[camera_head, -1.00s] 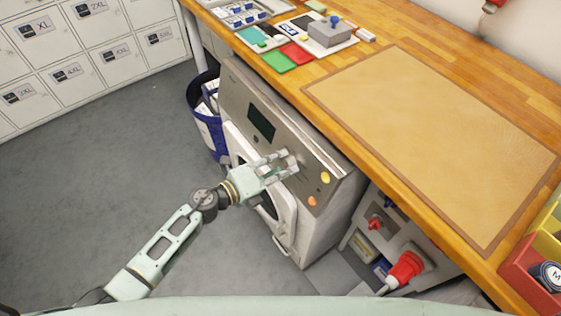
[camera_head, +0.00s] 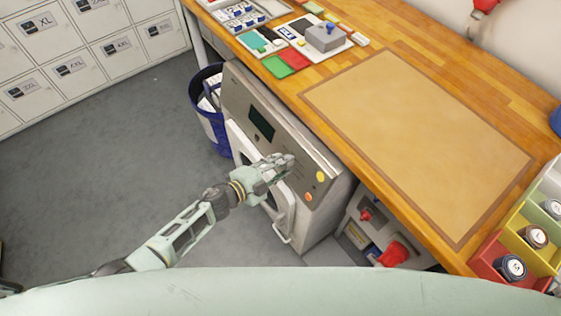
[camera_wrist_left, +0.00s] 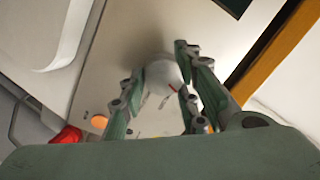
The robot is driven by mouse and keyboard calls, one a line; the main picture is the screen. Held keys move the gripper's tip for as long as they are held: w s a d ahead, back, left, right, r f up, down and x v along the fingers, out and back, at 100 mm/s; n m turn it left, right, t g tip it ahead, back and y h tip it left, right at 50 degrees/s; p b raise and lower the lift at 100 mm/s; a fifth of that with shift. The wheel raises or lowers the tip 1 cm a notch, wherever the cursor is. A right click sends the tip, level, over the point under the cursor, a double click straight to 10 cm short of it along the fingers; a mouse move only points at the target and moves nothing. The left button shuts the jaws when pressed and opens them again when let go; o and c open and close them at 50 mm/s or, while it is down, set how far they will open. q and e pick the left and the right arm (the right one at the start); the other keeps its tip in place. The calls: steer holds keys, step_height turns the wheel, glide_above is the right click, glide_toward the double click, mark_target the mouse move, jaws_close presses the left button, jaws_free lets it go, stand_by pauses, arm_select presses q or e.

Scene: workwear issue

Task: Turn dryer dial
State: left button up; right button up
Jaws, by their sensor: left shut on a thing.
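The dryer (camera_head: 262,98) stands under the wooden counter, with a dark display (camera_head: 261,123) and a yellow and an orange button on its grey panel. The dial (camera_wrist_left: 163,77) is a round white knob with a red mark, seen in the left wrist view between my fingers. My left gripper (camera_head: 286,163) is at the panel and shut on the dial, one finger on each side. In the head view the gripper hides most of the dial. My right gripper is not in view.
The counter (camera_head: 420,70) overhangs just behind the dryer panel, with a tan mat (camera_head: 410,140) on it. A blue bin (camera_head: 212,125) stands left of the dryer. Red and yellow trays (camera_head: 490,262) sit at the right. The grey floor at left is clear.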

arm_select(q)
steer(key=n, duration=0.1)
steer(key=n+p, duration=0.1)
steer(key=n, duration=0.1)
steer(key=shift+s+f+p, duration=0.3)
steer(key=shift+s+p, duration=0.1)
steer(key=shift+n, duration=0.3)
steer(key=o, duration=0.9)
steer(key=shift+o, duration=0.6)
steer(key=shift+d, duration=0.1)
steer(key=shift+w+r, duration=0.2)
steer(key=v, duration=1.2)
